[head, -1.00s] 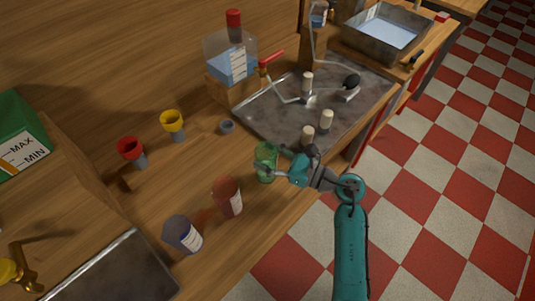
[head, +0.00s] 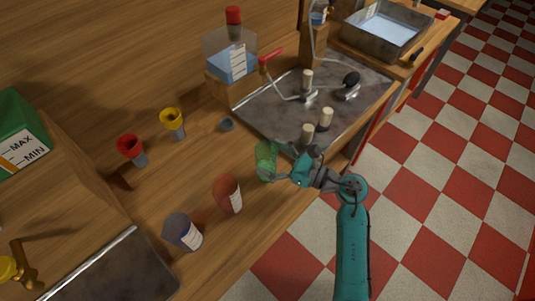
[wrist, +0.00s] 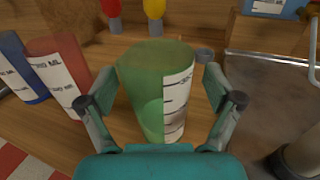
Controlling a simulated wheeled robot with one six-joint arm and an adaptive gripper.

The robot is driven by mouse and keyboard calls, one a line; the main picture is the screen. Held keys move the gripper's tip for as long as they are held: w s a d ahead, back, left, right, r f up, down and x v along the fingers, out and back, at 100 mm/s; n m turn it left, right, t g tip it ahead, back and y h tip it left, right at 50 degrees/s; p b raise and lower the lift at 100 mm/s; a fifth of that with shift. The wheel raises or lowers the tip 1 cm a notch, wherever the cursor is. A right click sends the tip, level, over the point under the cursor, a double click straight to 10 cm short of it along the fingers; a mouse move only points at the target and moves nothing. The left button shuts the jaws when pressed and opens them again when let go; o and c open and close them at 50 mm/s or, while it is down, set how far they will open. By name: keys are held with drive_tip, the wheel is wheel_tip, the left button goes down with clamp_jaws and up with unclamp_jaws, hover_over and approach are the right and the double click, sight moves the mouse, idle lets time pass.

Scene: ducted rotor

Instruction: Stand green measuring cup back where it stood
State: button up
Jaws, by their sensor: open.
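The green measuring cup (head: 264,162) stands upright on the wooden counter, at the right end of a row with the red and blue cups. In the wrist view the green cup (wrist: 150,95) is translucent with a white marked label, between the spread fingers. My gripper (head: 283,163) is open at the cup's right side. In the wrist view my gripper (wrist: 160,108) has a finger on each side of the cup, with gaps showing.
The red cup (head: 227,195) and blue cup (head: 181,232) stand to the left. A metal tray (head: 265,125) with white-capped pieces lies to the right.

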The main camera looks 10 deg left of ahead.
drive_tip(key=v, duration=1.1)
drive_tip(key=shift+d, duration=0.1)
drive_tip(key=s+d+r+m+t+h, duration=0.25)
drive_tip(key=s+m+t, duration=1.05)
drive_tip(key=s+m, duration=0.65)
drive_tip(key=s+d+f+m+g+h, duration=0.2)
drive_tip(key=s+d+m+h, duration=0.2)
drive_tip(key=m, duration=1.1)
drive_tip(key=s+d+f+m+g+h, duration=0.2)
drive_tip(key=s+d+m+h, duration=0.3)
drive_tip(key=s+m+h, duration=0.5)
drive_tip(key=shift+s+d+f+m, duration=0.3)
drive_tip(key=shift+s+m, duration=0.85)
drive_tip(key=shift+m, duration=1.6)
drive_tip(key=shift+r+h, duration=0.1)
drive_tip(key=shift+h, duration=0.15)
